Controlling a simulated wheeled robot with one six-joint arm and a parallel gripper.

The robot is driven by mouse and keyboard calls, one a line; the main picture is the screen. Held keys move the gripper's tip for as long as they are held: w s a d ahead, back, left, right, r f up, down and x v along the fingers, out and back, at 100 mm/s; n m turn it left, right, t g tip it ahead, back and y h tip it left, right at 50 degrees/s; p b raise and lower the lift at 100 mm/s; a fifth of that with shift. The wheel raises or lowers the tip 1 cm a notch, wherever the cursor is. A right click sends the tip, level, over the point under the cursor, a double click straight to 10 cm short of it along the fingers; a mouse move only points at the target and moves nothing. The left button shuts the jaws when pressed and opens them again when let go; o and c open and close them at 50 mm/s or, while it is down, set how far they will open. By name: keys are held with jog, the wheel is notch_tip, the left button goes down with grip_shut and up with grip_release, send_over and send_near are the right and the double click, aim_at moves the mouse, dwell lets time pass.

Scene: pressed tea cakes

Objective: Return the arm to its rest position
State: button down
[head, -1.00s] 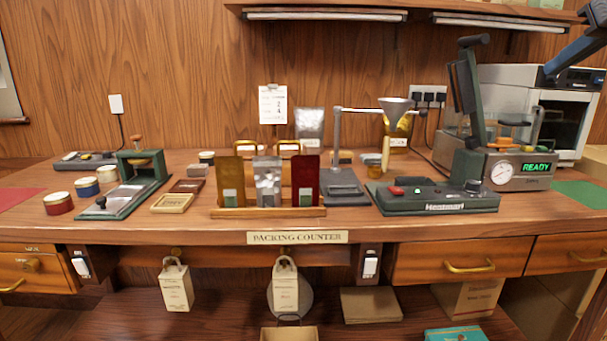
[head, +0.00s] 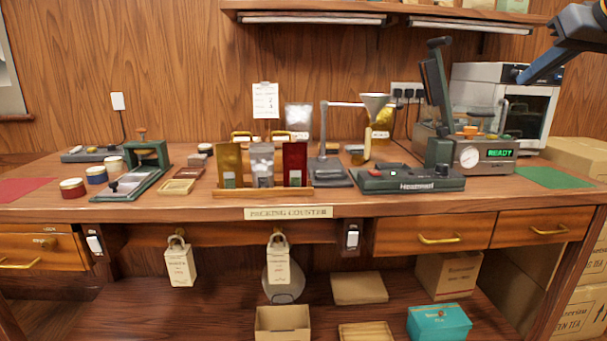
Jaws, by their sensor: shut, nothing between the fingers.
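Part of my arm (head: 566,48), dark grey with blue bands, reaches in from the upper right corner. It shows in front of the white oven-like machine (head: 536,92) and the wall. No gripper fingers can be made out, so I do not see my gripper. The packing counter (head: 350,205) lies below and to the left of the visible arm part.
A green press with a raised lever (head: 437,90) and a READY display (head: 500,153) stand at the right, near the arm. A funnel stand (head: 324,140), upright packets (head: 231,165) and several round tins (head: 73,188) stand along the counter. A green mat (head: 545,177) is bare.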

jog(key=s+a+f+n+g+y+b, duration=0.1)
jog(key=a+f+g+y+b, duration=0.4)
jog(key=a+f, duration=2.05)
jog(key=s+a+f+n+g+h+b, duration=0.2)
jog(key=s+a+f+g+h, duration=0.1)
jog(key=s+a+f, duration=0.7)
jog(key=s+a+f+n+g+h+b, duration=0.25)
jog(key=s+a+f, duration=0.45)
jog(key=s+f, duration=0.5)
jog(key=d+r+m+p, duration=0.6)
jog(key=d+r+p, duration=0.8)
jog(key=p, duration=1)
notch_tip(320, 180, up, 4)
jog(key=shift+s+d+r, duration=0.1)
jog(key=shift+s+d, duration=0.3)
jog(key=shift+h, duration=0.25)
